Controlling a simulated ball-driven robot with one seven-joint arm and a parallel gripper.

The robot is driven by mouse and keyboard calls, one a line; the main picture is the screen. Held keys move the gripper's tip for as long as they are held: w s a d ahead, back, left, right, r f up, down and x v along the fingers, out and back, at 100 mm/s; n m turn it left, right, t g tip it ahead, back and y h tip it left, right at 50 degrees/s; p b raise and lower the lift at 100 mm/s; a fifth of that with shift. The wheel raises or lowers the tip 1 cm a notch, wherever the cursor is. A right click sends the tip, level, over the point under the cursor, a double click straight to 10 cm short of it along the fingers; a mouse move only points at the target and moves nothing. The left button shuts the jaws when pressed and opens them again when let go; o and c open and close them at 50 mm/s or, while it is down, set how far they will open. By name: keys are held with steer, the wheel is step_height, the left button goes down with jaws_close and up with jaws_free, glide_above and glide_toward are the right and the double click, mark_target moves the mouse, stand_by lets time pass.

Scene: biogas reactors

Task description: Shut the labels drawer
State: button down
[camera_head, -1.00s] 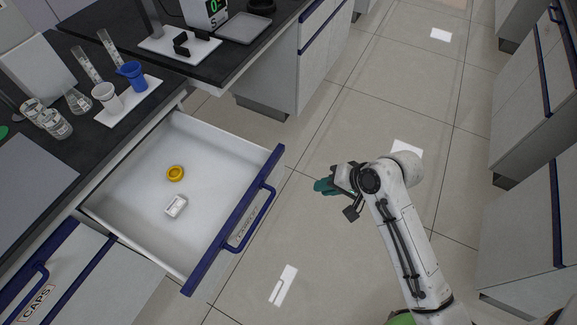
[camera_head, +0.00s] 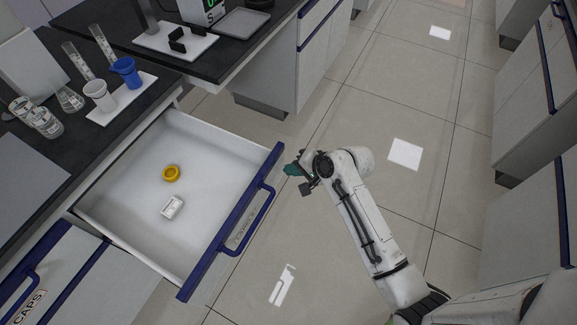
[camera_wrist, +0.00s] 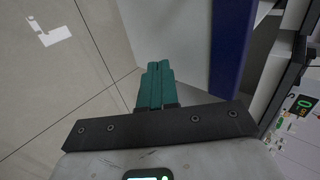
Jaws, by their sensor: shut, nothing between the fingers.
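The open drawer (camera_head: 133,226) is pulled well out from under the dark bench at the left in the head view. Its blue-edged front (camera_head: 205,262) has a blue handle (camera_head: 262,214) and a label too blurred to read. A yellow ring-like item (camera_head: 171,173) and a small white item (camera_head: 172,207) lie inside. My gripper (camera_head: 291,170) is shut and empty, just right of the upper end of the drawer front. In the wrist view the teal fingers (camera_wrist: 156,85) are together, with the blue edge (camera_wrist: 231,45) close to their right. I cannot tell whether they touch the drawer.
A drawer marked CAPS (camera_head: 28,305) is at the lower left. The bench (camera_head: 40,178) above holds glassware, a blue cup (camera_head: 124,72) and a white cup (camera_head: 98,95).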

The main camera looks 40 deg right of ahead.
steer(key=shift+w+a, duration=0.25)
steer(key=shift+w, duration=0.4)
steer(key=shift+w, duration=0.15)
